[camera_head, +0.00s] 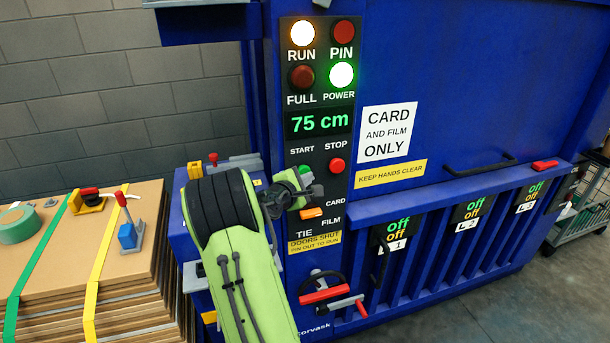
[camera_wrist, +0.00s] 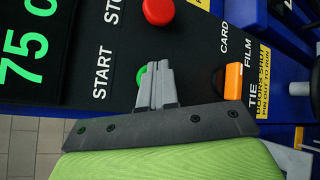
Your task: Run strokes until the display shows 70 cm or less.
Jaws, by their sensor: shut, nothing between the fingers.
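The display (camera_head: 319,121) on the black control panel reads 75 cm in green. Above it the RUN lamp (camera_head: 302,33) is lit warm white and the POWER lamp (camera_head: 341,74) is lit green. The PIN lamp (camera_head: 343,32) and FULL lamp (camera_head: 301,77) are dark. My gripper (camera_wrist: 158,68) is shut and empty, its tips at the green START button (camera_wrist: 141,75), which they partly hide. I cannot tell whether they touch it. The red STOP button (camera_head: 337,166) is just right of START in the head view.
An orange CARD/FILM selector (camera_wrist: 233,81) sits close to my fingers. Red-handled levers (camera_head: 325,294) are lower on the blue baler (camera_head: 440,90). A cardboard stack (camera_head: 135,280) with straps and tools stands at left. Several lower door labels read "off".

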